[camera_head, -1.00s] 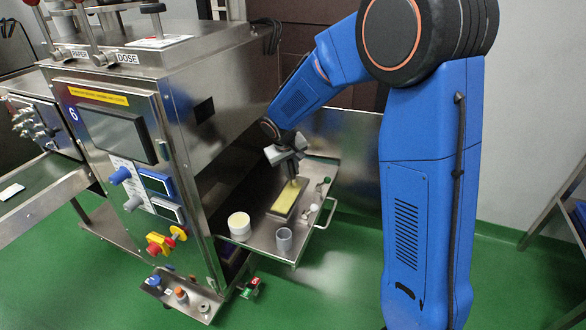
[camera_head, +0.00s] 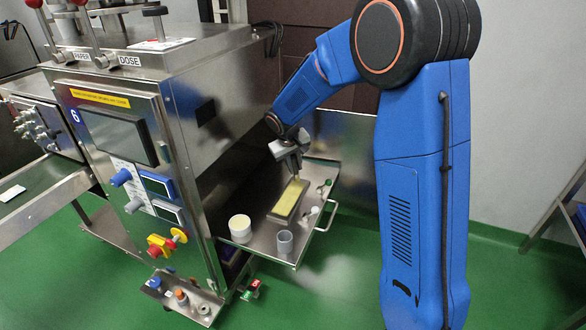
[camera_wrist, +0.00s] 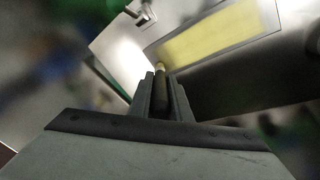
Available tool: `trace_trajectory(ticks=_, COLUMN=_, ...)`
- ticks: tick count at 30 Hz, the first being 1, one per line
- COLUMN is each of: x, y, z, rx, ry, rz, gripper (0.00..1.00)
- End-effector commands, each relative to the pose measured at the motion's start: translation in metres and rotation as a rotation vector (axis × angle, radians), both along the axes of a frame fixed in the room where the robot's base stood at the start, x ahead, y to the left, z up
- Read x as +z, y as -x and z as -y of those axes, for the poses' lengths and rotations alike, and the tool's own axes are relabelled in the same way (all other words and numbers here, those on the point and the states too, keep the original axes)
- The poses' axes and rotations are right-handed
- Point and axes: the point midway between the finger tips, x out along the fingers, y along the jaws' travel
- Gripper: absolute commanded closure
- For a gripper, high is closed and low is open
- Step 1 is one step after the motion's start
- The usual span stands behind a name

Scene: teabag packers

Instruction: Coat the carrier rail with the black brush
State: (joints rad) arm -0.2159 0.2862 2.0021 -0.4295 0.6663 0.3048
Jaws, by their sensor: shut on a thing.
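My gripper (camera_head: 294,161) is over the side shelf, shut on a thin dark handle (camera_wrist: 163,95) that looks like the black brush. Its pale yellowish tip (camera_wrist: 160,66) points at a flat tray in the wrist view. The tray (camera_head: 273,214) holds a yellow pad or layer (camera_head: 289,198), which also shows in the wrist view (camera_wrist: 215,38). The tip is close to the yellow surface; I cannot tell whether they touch. I cannot make out the carrier rail for certain in either view.
The steel shelf (camera_head: 262,238) also carries a white tub (camera_head: 240,229), a grey cup (camera_head: 285,243) and small items at its right edge. The steel machine (camera_head: 190,130) stands close on the left. A lower tray (camera_head: 205,318) with knobs juts out in front. Green floor is free at the front.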

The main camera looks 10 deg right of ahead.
Motion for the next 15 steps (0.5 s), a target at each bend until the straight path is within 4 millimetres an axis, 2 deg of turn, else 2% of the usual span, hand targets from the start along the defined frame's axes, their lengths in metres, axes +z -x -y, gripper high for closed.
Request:
trace_trajectory(ticks=8, x=0.003, y=0.0, z=0.0, rx=0.0, ry=0.0, rz=0.001, gripper=1.0)
trace_trajectory(ticks=15, x=0.022, y=0.0, z=0.0, rx=0.0, ry=0.0, rz=0.003, gripper=1.0)
